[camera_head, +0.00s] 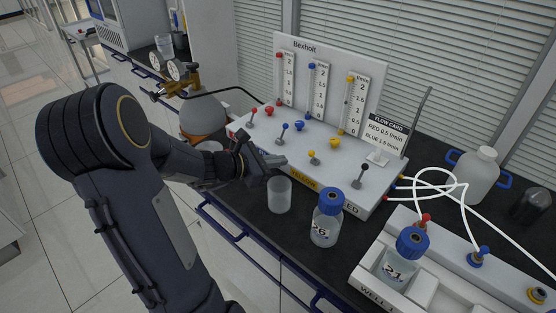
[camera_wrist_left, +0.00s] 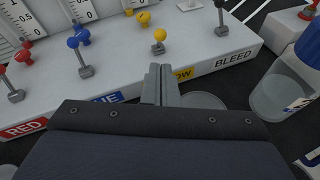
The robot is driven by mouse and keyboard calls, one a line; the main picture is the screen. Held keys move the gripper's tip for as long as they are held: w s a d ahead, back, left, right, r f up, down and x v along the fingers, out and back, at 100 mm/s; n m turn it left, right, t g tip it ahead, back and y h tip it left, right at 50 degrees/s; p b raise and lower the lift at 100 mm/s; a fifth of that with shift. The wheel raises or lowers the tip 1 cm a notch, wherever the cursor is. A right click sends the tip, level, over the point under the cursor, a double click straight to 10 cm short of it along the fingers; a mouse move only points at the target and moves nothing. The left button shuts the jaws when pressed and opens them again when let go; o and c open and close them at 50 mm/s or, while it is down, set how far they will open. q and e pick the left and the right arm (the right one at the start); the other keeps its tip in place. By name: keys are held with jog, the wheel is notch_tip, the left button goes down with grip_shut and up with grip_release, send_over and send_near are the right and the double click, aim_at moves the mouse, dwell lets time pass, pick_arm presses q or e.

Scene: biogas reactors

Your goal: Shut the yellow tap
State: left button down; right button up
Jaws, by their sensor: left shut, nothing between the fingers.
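The yellow tap (camera_head: 312,156) is a small lever with a yellow ball end on the sloping white panel. It also shows in the left wrist view (camera_wrist_left: 159,38), just beyond my fingertips, and looks shorter there than the blue lever. My left gripper (camera_head: 281,161) is shut and empty, just left of the yellow tap in the head view. In the left wrist view its closed fingers (camera_wrist_left: 160,82) point at the panel's front edge, by the partly hidden yellow label (camera_wrist_left: 181,74). They look apart from the tap. My right gripper is not in view.
Blue (camera_head: 283,130), red (camera_head: 252,115) and dark bleed (camera_head: 361,174) levers flank the tap. A yellow knob (camera_head: 334,143) sits behind it. A glass beaker (camera_head: 279,195) and a blue-capped bottle (camera_head: 326,222) stand close in front of the panel.

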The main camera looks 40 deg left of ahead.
aim_at(313, 156)
pick_arm(q)
jog(key=x, duration=0.7)
jog(key=shift+d, duration=0.1)
